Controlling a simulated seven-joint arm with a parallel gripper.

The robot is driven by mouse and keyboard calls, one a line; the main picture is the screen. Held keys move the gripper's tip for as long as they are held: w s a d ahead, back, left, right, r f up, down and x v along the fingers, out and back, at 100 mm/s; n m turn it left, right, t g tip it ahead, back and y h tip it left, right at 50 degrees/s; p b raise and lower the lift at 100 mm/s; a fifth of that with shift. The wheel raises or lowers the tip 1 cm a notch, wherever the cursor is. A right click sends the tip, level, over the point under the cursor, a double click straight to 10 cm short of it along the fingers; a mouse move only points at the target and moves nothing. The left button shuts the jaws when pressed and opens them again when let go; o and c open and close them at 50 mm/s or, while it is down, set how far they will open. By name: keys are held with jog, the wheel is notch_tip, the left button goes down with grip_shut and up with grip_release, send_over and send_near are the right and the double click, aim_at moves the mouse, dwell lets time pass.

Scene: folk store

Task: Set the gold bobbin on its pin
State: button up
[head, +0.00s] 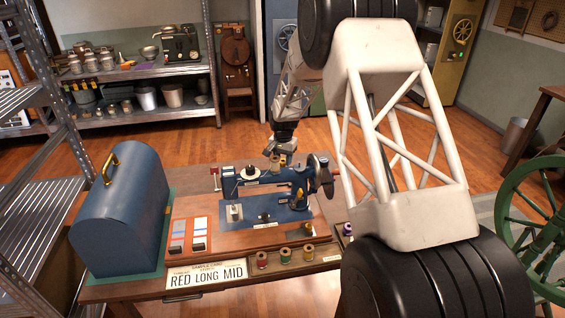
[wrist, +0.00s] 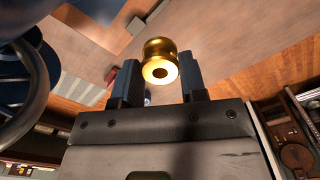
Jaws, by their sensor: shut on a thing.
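The gold bobbin (wrist: 160,62) is held between the two dark fingers of my gripper (wrist: 160,82), near their tips, with its holed end facing the wrist camera. In the head view my gripper (head: 277,156) is above and behind the blue sewing machine (head: 299,182), and the bobbin is too small there to make out clearly. The machine stands on a wooden base on the bench, with a handwheel at its right. I cannot pick out the bobbin's pin with certainty; a thin upright with a red top (head: 214,178) stands left of the machine.
A blue domed case (head: 120,220) stands at the bench's left. Several thread spools (head: 285,256) line the front edge beside a sign (head: 206,277) reading "RED LONG MID". A sample card (head: 189,236) lies on the base. A green spoked wheel (head: 535,205) is at the right.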

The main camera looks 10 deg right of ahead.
jog(key=s+d+r+m, duration=0.1)
jog(key=s+r+m, duration=0.3)
jog(key=r+m, duration=0.1)
jog(key=s+d+r+m, duration=0.1)
jog(key=s+r+m, duration=0.3)
jog(key=r+m, duration=0.1)
jog(key=s+d+r+m, duration=0.1)
jog(key=s+r+m, duration=0.4)
jog(key=r+m, duration=0.1)
jog(key=shift+r, duration=0.5)
jog(key=shift+f, duration=0.15)
jog(key=shift+f, duration=1.8)
jog(key=shift+f, duration=1.65)
jog(key=shift+c, duration=0.2)
dwell(0.6)
jog(key=o, duration=0.8)
jog(key=shift+r, duration=0.15)
notch_tip(320, 180, up, 8)
jog(key=shift+f, duration=0.2)
